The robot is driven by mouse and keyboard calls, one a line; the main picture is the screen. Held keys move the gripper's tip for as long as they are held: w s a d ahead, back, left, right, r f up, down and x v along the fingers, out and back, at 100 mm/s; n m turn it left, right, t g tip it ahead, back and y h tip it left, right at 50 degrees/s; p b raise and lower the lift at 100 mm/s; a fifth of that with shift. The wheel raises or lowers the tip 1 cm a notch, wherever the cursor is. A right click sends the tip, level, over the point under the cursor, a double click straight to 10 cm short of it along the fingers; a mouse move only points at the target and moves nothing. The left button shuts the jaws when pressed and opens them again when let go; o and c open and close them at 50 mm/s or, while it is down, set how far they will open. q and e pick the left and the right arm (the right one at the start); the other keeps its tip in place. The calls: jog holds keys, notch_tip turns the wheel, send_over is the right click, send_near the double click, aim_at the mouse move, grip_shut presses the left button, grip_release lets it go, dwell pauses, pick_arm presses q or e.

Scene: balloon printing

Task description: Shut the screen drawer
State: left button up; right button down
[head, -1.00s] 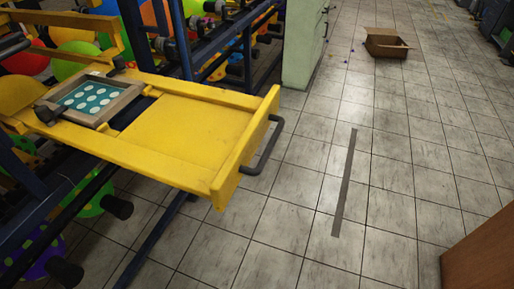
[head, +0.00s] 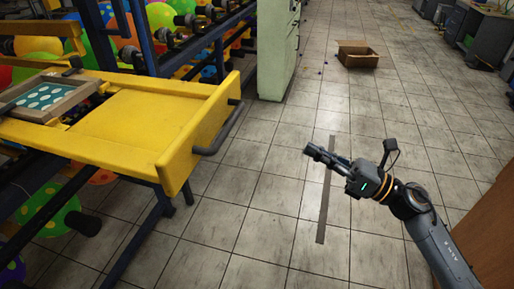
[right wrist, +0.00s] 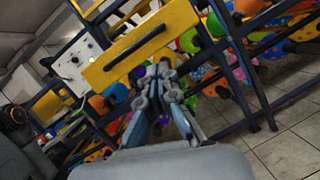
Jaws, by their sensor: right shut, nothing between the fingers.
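The yellow screen drawer (head: 135,115) stands pulled out from the blue rack in the head view, with a dark bar handle (head: 220,130) on its front. A framed teal screen with pale round spots (head: 45,97) lies at the drawer's inner end. My right gripper (head: 312,150) is shut and empty, to the right of the handle and apart from it, over the floor. In the right wrist view the drawer front (right wrist: 140,45) and its handle (right wrist: 134,46) show beyond the shut fingers (right wrist: 162,68). My left gripper is not in view.
The blue rack (head: 165,50) holds many colourful balloons (head: 45,215). A pale green cabinet (head: 278,50) stands behind the drawer. An open cardboard box (head: 357,55) lies farther back. A brown wooden panel (head: 490,235) is at lower right. The tiled floor before the drawer is clear.

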jog(key=s+a+r+n+g, duration=0.2)
jog(key=s+n+g, duration=0.1)
jog(key=s+n, duration=0.15)
jog(key=w+a+r+p, duration=0.1)
jog(key=w+a+p, duration=0.1)
jog(key=a, duration=0.4)
jog(key=w+a+r+n+p, duration=0.1)
jog(key=w+a+r+p, duration=0.1)
jog(key=a, duration=0.5)
jog(key=shift+w+r+y+p, duration=0.25)
jog(key=shift+w+p, duration=0.35)
jog(key=shift+p, duration=0.35)
jog(key=shift+f, duration=0.1)
